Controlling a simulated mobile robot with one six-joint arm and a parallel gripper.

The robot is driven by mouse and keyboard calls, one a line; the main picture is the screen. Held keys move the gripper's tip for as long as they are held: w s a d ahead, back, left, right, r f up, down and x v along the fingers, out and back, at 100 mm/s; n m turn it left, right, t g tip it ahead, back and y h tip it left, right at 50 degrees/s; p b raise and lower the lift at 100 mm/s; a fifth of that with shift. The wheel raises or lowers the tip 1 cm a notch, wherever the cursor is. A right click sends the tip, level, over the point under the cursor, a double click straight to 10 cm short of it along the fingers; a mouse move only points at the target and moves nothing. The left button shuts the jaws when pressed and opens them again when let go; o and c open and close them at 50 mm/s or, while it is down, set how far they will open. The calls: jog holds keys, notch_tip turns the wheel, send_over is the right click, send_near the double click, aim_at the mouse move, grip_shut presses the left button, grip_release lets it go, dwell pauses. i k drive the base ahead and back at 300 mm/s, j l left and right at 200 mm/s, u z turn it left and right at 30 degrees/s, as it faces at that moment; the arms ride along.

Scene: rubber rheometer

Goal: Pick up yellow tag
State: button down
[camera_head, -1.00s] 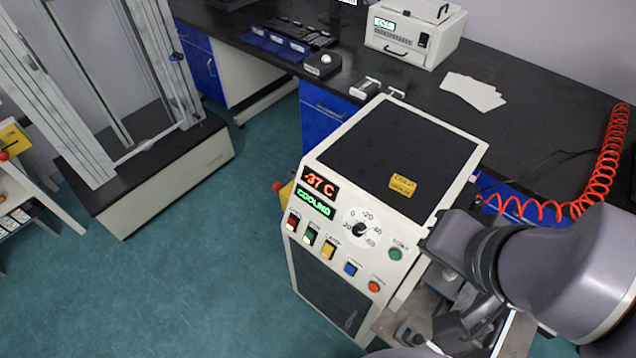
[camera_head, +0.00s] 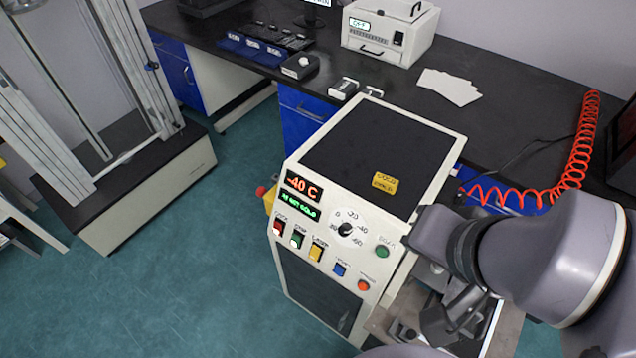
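The yellow tag (camera_head: 385,183) lies flat on the black top of the white cooling machine (camera_head: 437,136), near its front right. It bears small dark lettering that I cannot read surely. My arm comes in from the right, in front of the machine's right side. My gripper (camera_head: 447,318) is low at the machine's front right corner, apart from the tag.
The machine's front has a red "-40 C" display (camera_head: 302,187), a dial (camera_head: 346,230) and several buttons. A black bench with a white box (camera_head: 389,32) and white sheets (camera_head: 449,87) stands behind. A red coiled hose (camera_head: 580,150) hangs at right.

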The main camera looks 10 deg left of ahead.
aim_at(387, 184)
jog(key=i+j+z, duration=0.15)
jog(key=j+z, duration=0.6)
jog(key=j, duration=0.25)
jog(key=j+z, duration=0.4)
jog(key=j, duration=0.15)
jog(key=j+z, duration=0.4)
jog(key=j, duration=0.15)
